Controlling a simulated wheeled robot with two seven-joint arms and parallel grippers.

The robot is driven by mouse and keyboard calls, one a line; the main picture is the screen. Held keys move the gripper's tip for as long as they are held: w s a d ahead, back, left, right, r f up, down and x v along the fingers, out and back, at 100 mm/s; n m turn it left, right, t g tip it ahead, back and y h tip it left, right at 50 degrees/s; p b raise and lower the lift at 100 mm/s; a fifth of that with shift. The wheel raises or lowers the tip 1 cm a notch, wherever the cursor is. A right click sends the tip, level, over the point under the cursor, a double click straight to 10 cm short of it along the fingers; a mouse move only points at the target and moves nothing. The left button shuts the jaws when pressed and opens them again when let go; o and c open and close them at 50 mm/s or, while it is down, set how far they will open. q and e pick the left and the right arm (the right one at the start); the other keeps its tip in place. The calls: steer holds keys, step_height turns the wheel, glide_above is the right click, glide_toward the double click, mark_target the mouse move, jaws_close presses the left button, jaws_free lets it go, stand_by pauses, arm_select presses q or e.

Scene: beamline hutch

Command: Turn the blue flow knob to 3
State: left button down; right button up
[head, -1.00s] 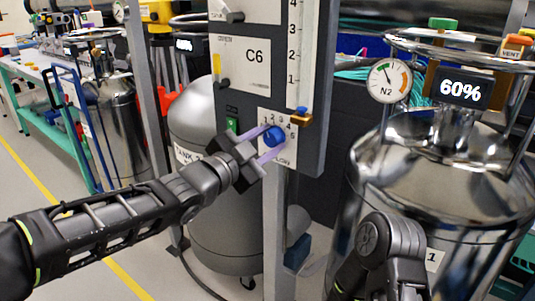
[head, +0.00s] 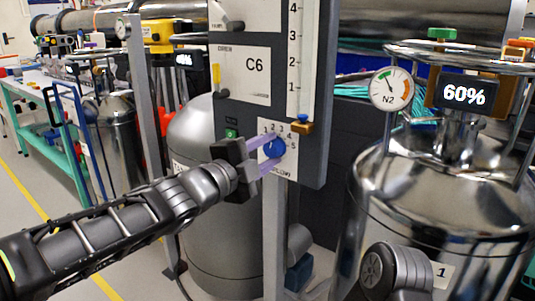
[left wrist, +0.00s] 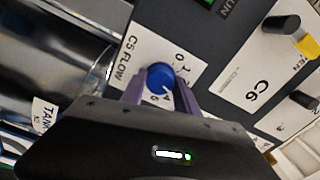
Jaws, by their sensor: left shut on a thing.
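The blue flow knob (head: 275,147) sits on a white dial plate with numbers, low on the grey panel. It also shows in the left wrist view (left wrist: 160,77), on the plate marked C5 FLOW (left wrist: 128,62). My left gripper (head: 272,151) has its purple fingers on either side of the knob and is shut on it. A small pale mark shows near the knob's lower right edge in the left wrist view, towards the 4; its exact reading is hard to tell. My right arm shows at the lower right; its gripper is out of view.
A white C6 plate (head: 241,73) and a scale (head: 299,62) sit above the knob. A brass fitting (head: 300,127) juts out just right of the dial. A steel tank (head: 450,205) with an N2 gauge (head: 391,89) and 60% display (head: 464,94) stands right. A grey tank (head: 205,235) stands behind my left arm.

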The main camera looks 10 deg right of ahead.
stand_by(0.3)
arm_select(q)
steer(key=c, duration=0.9)
jaws_free()
steer(key=p+v, duration=0.1)
steer(key=v, duration=0.6)
steer(key=shift+s+a, duration=0.25)
steer(key=shift+a, duration=0.05)
